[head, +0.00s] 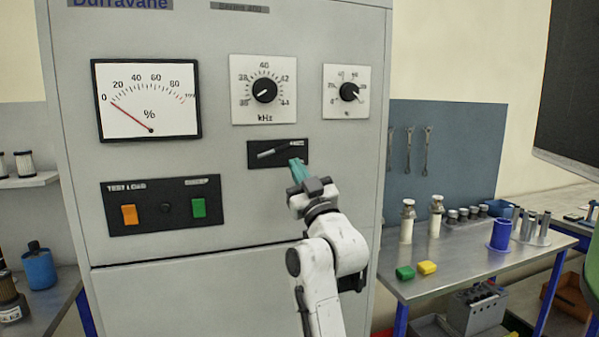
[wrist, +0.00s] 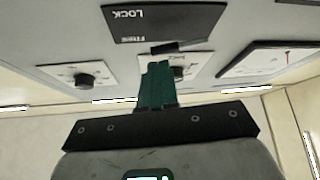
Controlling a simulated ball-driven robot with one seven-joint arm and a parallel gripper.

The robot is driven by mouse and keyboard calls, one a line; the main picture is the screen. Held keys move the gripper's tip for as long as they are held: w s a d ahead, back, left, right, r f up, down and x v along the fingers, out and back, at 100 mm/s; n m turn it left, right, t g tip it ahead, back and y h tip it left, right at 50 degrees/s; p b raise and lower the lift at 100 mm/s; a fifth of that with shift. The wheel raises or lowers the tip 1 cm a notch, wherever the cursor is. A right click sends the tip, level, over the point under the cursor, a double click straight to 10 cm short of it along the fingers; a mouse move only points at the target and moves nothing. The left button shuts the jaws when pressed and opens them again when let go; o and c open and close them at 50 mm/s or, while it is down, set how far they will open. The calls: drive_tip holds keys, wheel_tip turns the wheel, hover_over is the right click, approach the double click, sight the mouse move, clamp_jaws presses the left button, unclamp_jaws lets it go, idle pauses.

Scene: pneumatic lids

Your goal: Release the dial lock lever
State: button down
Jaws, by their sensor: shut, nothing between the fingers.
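The dial lock lever (head: 268,154) sits on a small black panel (head: 256,163) below the kHz dial (head: 264,90). Its pale handle lies nearly level and slants slightly up to the right. In the wrist view, which is upside down, the panel (wrist: 130,28) reads LOCK and the dark lever (wrist: 182,46) is near its edge. My gripper (head: 297,164) has its teal fingers shut and empty, in front of the panel's right part. In the wrist view the fingertips (wrist: 159,66) are close beside the lever; I cannot tell if they touch it.
The grey cabinet also carries a % meter (head: 150,101), a smaller dial (head: 348,92) at right and a switch panel (head: 163,228) with orange and green switches. A steel workbench (head: 455,262) with bottles and cups stands at right. A blue pegboard (head: 460,165) is behind it.

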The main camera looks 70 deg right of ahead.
drive_tip(key=b+v, duration=0.2)
drive_tip(key=v, duration=0.7)
drive_tip(key=shift+s+f+b, duration=0.2)
drive_tip(key=shift+s+b, duration=0.15)
drive_tip(key=shift+s, duration=0.05)
drive_tip(key=shift+a+f, duration=0.1)
